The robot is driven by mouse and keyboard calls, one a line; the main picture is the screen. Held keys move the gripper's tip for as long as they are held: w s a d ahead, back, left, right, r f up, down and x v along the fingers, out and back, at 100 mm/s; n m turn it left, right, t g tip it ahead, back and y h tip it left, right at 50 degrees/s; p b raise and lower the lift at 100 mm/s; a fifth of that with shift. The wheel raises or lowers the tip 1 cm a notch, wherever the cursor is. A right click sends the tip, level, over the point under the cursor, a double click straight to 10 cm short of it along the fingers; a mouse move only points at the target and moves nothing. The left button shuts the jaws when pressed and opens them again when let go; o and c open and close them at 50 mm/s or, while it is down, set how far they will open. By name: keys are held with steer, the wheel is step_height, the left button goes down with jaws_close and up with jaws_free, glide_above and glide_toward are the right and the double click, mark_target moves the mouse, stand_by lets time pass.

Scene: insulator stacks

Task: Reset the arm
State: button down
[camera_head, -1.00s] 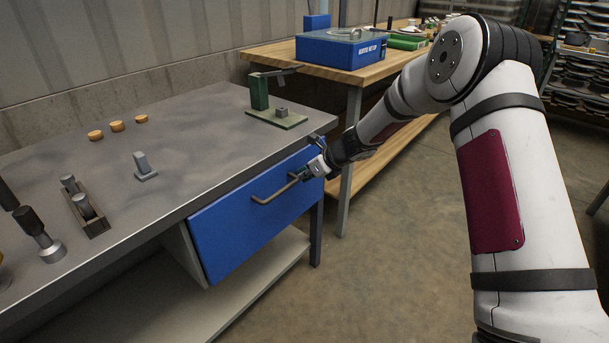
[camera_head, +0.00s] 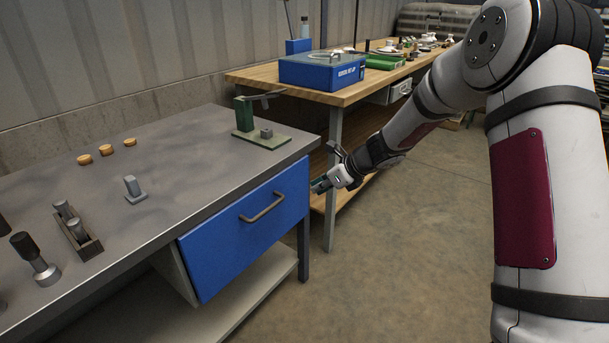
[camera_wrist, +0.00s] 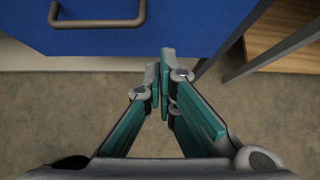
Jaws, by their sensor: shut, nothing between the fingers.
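My gripper (camera_head: 322,184) is shut and empty, just right of the blue drawer (camera_head: 230,250) under the grey workbench. It is clear of the drawer handle (camera_head: 263,207), a bent grey-brown bar. In the wrist view the green fingertips of my gripper (camera_wrist: 162,85) are together in the middle. The blue drawer front (camera_wrist: 200,25) fills the top there, and its handle (camera_wrist: 97,22) is at the upper left, apart from the fingers. The drawer appears to stand out from the bench.
The grey workbench (camera_head: 190,160) holds a green fixture (camera_head: 262,136), several small metal parts and orange discs. A wooden table (camera_head: 310,93) with a blue box (camera_head: 322,72) stands behind my gripper. Open floor (camera_head: 430,250) lies to the right of the drawer.

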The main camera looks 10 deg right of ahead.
steer(key=s+a+r+n+g+h, duration=0.1)
steer(key=s+a+r+n+g, duration=0.1)
steer(key=s+r+n, duration=0.8)
steer(key=s+a+r+n+g, duration=0.15)
steer(key=s+r+n, duration=0.4)
steer(key=s, duration=0.75)
steer(key=s+d+r+n+g+h, duration=0.1)
steer(key=s+d+n+h, duration=0.3)
steer(key=s, duration=1)
steer(key=s+d+n+g+h, duration=0.1)
steer(key=s+d+n, duration=0.5)
steer(key=s, duration=0.9)
step_height(320, 180, up, 21)
steer(key=n+t+p, duration=0.1)
steer(key=t+p, duration=0.2)
steer(key=p, duration=1.6)
steer(key=shift+a, duration=0.45)
steer(key=shift+w+t, duration=0.1)
steer(key=shift+t, duration=0.15)
